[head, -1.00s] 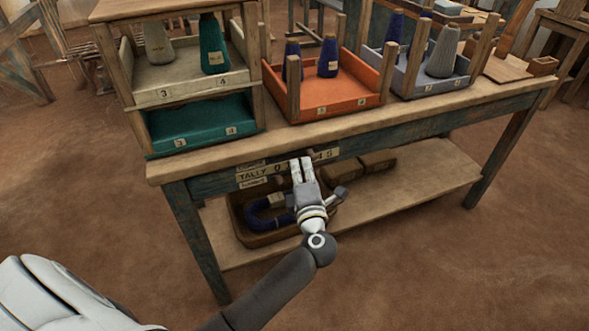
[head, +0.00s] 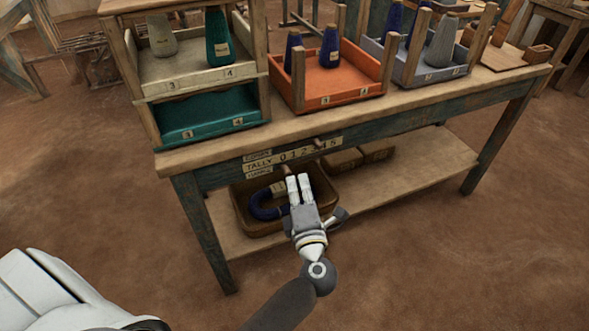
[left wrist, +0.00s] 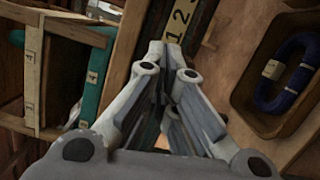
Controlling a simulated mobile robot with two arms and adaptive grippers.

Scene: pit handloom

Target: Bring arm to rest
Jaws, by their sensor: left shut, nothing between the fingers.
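My left gripper (head: 299,188) is in front of the wooden table's front edge, seen from above in the head view. Its white fingers are together with nothing between them. In the left wrist view the fingers (left wrist: 168,62) point at the table's tally strip (left wrist: 180,22), which carries numbers. The tally strip (head: 293,154) also shows in the head view, beyond the fingertips. My right gripper does not show in either view.
The wooden table (head: 400,125) bears an orange tray (head: 335,96), a teal tray (head: 205,120) and a grey tray (head: 430,76), with thread cones above. On its lower shelf (head: 420,165) is a bin (head: 240,205) with a blue hank (head: 262,208). Bare floor lies in front.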

